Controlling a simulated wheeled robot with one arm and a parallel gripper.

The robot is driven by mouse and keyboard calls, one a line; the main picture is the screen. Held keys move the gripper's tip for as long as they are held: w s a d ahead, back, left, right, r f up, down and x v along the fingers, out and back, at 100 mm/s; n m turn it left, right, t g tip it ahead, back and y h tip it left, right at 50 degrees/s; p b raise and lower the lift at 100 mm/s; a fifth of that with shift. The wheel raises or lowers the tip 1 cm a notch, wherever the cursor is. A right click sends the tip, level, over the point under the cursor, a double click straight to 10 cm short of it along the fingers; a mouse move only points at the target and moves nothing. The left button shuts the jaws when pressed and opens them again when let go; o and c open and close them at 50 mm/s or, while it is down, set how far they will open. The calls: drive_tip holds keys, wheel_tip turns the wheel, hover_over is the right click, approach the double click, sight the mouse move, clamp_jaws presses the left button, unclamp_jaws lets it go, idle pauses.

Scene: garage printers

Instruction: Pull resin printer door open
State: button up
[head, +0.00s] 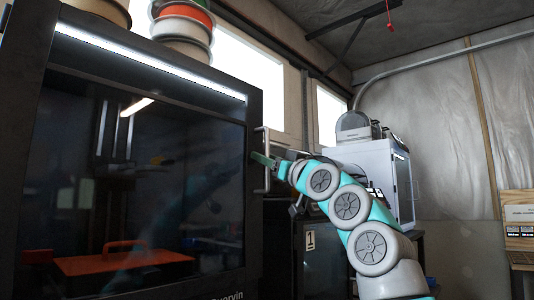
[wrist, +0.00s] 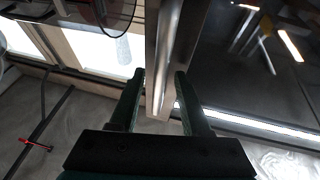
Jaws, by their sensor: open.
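A large black printer (head: 254,110) with a dark glass door (head: 190,170) fills the left of the head view. The door looks closed. A slim upright metal handle (head: 267,142) stands at its right edge. My gripper (head: 263,160) is at the handle, and its fingers partly cover the bar. In the wrist view my gripper (wrist: 160,78) is open, with one finger on each side of the pale metal handle (wrist: 166,50). I cannot tell whether either finger touches it. Inside the printer, an orange plate (head: 120,263) shows through the glass.
A white machine (head: 370,165) stands on a dark cabinet (head: 325,260) to the right, behind my arm. Filament spools (head: 184,25) sit on top of the black printer. A wooden board (head: 518,215) is at the far right.

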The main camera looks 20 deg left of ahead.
drive_tip(key=shift+c, duration=0.4)
clamp_jaws()
idle(1.1)
